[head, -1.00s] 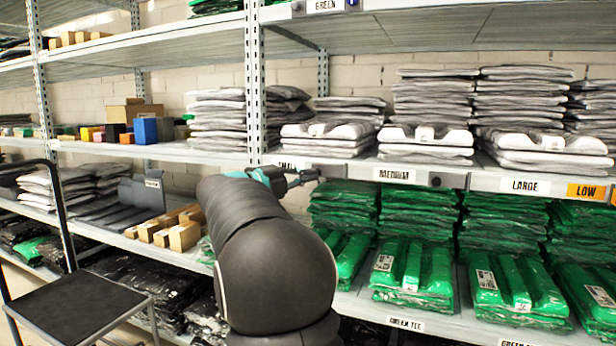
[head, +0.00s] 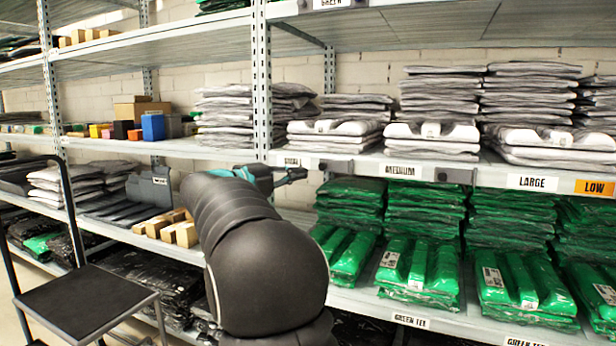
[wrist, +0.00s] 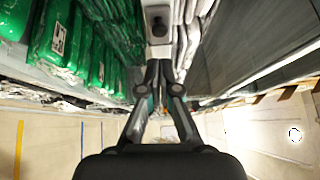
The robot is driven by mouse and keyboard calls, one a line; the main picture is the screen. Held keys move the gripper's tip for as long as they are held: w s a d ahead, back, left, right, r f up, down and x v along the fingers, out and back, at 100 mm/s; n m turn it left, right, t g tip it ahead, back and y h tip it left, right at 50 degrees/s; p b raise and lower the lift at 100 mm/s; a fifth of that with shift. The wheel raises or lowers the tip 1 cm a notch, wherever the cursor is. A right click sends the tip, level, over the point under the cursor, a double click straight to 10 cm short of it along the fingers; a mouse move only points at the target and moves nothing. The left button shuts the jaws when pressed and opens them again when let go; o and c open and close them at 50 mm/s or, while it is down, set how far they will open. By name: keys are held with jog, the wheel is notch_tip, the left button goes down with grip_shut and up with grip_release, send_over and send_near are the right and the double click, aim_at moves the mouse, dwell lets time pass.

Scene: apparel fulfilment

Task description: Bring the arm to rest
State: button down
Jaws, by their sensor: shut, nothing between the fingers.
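My gripper (head: 290,174) is in front of the shelf edge below the grey-white garment stacks, beside the upper left of the green packs. Its fingers are shut with nothing between them. In the wrist view my gripper (wrist: 159,68) shows with its two fingers together, pointing at a light plate with a dark knob (wrist: 158,24). My dark arm reaches up from the bottom centre of the head view and hides part of the lower shelves.
Green bagged shirts (head: 420,268) fill the lower right shelf. Grey-white stacks (head: 432,135) sit above the label strip (head: 404,170). Small cardboard boxes (head: 168,228) lie left of my arm. A black-topped cart (head: 84,302) stands at lower left.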

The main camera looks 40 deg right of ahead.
jog(key=w+a, duration=0.3)
jog(key=a, duration=0.4)
jog(key=shift+w+a+f, duration=0.2)
jog(key=shift+w, duration=0.15)
